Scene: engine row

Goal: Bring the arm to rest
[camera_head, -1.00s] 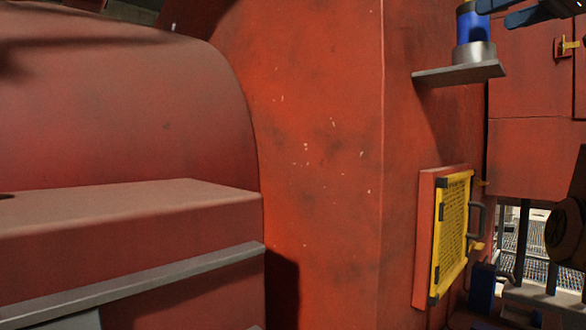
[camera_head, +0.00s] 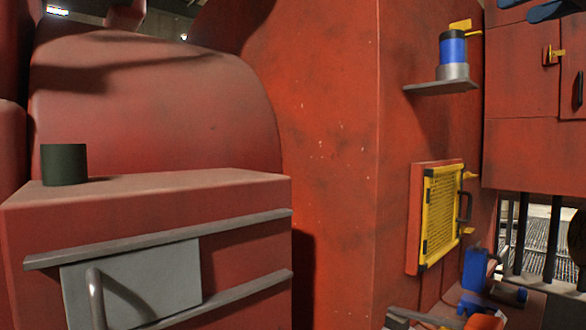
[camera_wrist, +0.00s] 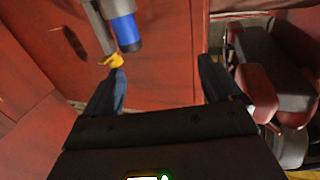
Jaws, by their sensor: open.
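My gripper (camera_head: 530,7) shows only by its blue fingertips at the top right edge of the head view. In the wrist view my gripper (camera_wrist: 164,86) is open, its two dark fingers wide apart with nothing between them. A blue canister with a grey base (camera_head: 453,48) stands upright on a small grey shelf (camera_head: 440,87), apart from the fingertips. The canister also shows in the wrist view (camera_wrist: 125,30), beyond the left finger. A yellow piece (camera_head: 461,26) is just behind the canister's top. Most of my arm is out of view.
A yellow grille panel (camera_head: 442,215) with a dark handle is below the shelf. A dark green cylinder (camera_head: 65,164) stands on the red ledge at left, above a grey door (camera_head: 150,285). A blue jug (camera_head: 476,270) is low at right. Red walls surround the shelf.

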